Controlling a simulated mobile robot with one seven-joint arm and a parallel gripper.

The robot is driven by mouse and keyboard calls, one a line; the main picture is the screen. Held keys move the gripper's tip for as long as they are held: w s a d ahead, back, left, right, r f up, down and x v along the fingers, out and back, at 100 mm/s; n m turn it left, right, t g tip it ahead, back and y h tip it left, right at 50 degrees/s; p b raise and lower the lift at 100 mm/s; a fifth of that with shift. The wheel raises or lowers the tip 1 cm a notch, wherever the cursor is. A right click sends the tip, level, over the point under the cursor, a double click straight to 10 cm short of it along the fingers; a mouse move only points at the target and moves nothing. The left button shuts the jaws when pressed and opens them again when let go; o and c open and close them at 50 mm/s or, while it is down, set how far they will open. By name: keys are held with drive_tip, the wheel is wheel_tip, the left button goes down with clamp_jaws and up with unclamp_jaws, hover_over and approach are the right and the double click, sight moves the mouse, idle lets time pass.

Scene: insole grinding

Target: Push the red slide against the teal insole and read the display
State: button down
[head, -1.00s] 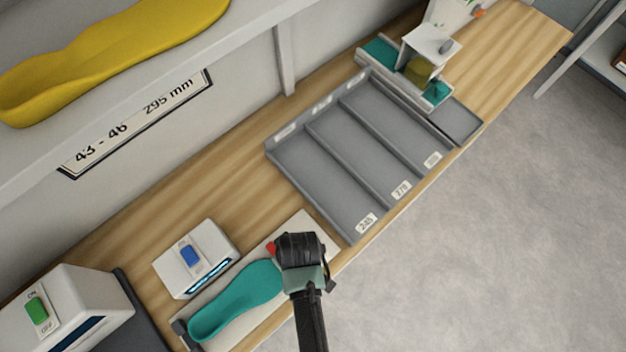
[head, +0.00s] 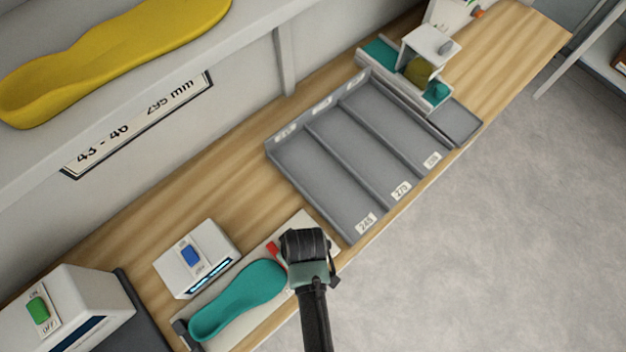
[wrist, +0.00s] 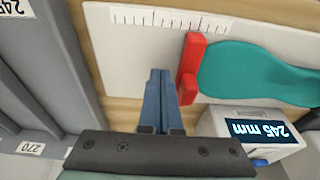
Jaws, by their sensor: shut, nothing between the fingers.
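The teal insole (head: 238,300) lies flat on the pale measuring board (head: 205,288). The red slide (head: 277,251) shows partly behind my gripper in the head view. In the wrist view the red slide (wrist: 190,66) stands at the end of the teal insole (wrist: 255,72), touching it or nearly so. My gripper (wrist: 160,78) is shut and empty, beside the slide on the side away from the insole, with a small gap seen. The display (wrist: 258,131) is lit and reads 245 mm, upside down in the wrist view.
A grey tray (head: 350,228) with several labelled compartments lies close to the board. A white box with a green switch (head: 38,310) stands at the left. A fixture with teal pieces (head: 425,60) stands at the back. A yellow insole (head: 120,55) lies on the shelf above.

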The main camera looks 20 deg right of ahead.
wheel_tip(320, 180, up, 9)
drive_tip(key=p, duration=0.8)
idle(0.6)
